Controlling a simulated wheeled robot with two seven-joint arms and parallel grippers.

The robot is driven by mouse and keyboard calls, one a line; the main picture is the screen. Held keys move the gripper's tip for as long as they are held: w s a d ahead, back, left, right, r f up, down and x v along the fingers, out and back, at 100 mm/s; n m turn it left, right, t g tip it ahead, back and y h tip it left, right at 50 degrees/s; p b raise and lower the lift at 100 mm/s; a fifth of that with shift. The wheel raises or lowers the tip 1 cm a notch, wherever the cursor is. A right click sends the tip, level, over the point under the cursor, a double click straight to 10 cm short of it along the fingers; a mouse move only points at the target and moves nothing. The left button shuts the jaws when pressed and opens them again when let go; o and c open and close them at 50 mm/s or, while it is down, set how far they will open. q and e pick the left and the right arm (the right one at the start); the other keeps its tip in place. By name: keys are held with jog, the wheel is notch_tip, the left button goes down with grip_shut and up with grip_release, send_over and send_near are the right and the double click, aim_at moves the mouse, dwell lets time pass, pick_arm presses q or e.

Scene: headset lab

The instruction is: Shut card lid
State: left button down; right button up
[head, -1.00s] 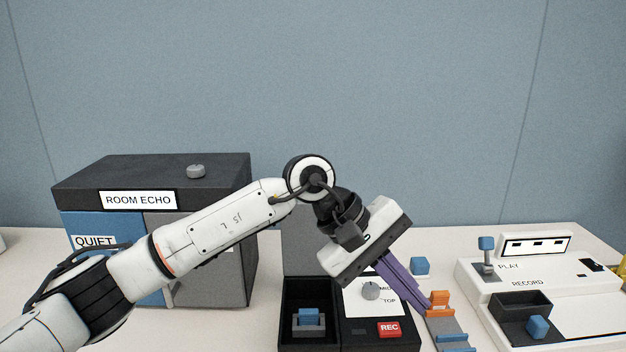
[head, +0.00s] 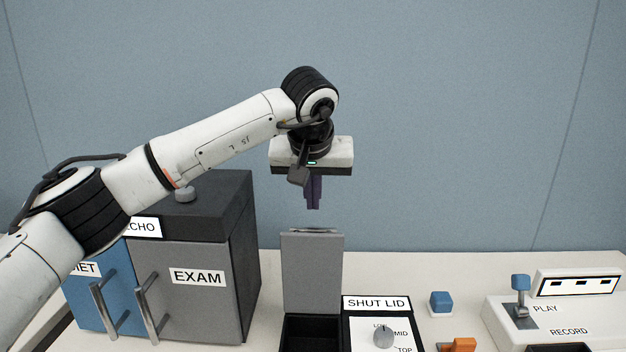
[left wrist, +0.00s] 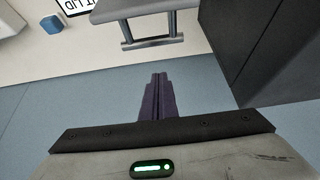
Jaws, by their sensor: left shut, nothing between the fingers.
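The grey card lid (head: 311,270) stands open and upright at the back of a black box (head: 312,330), with a bar handle along its top edge. A "SHUT LID" sign (head: 376,303) is to its right. My left gripper (head: 313,207) is shut and empty, its purple fingers pointing down just above the lid's top edge, with a gap in the picture. In the left wrist view the lid (left wrist: 140,9) and its handle are beyond the fingertips (left wrist: 158,75), apart from them. The lower part of the box is cut off. My right gripper is out of view.
A cabinet (head: 207,290) with blue and grey doors stands close to the left of the lid. To the right are a dial (head: 383,337), a blue cube (head: 441,303), an orange piece (head: 460,345) and a white console (head: 545,305) with a blue-topped lever.

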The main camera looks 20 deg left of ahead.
pick_arm(q)
jog(key=shift+s+d+f, duration=0.25)
jog(key=shift+s+f, duration=0.35)
jog(key=shift+s, duration=0.15)
jog(key=shift+s+d+f, duration=0.2)
jog(key=shift+s+f, duration=0.35)
jog(key=shift+s, duration=0.15)
